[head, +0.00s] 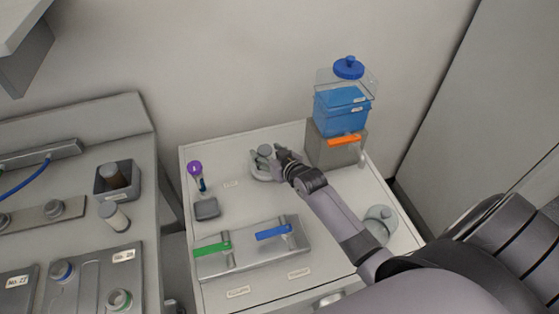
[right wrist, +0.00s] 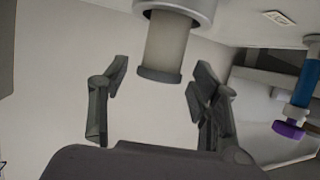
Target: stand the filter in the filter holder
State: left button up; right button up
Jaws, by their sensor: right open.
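A pale cylinder with a grey end cap, which looks like the filter (head: 264,150), stands in a round grey base that looks like the filter holder (head: 259,172), at the back of the white cabinet top. In the right wrist view the filter (right wrist: 166,45) shows with its cap toward the gripper, its other end inside a grey ring (right wrist: 198,8). My right gripper (head: 283,157) is just right of it. In the right wrist view the open fingers (right wrist: 156,84) are apart on both sides of the cap, with no contact visible. My left gripper is not in view.
A purple-capped tube (head: 195,172) stands to the left. A grey plate with green and blue levers (head: 254,250) lies in front. A blue liquid tank (head: 341,110) on a grey block stands at the right back. Another round grey item (head: 380,216) sits at the right.

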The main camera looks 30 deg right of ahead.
jog(key=v, duration=1)
jog(key=shift+b, duration=0.35)
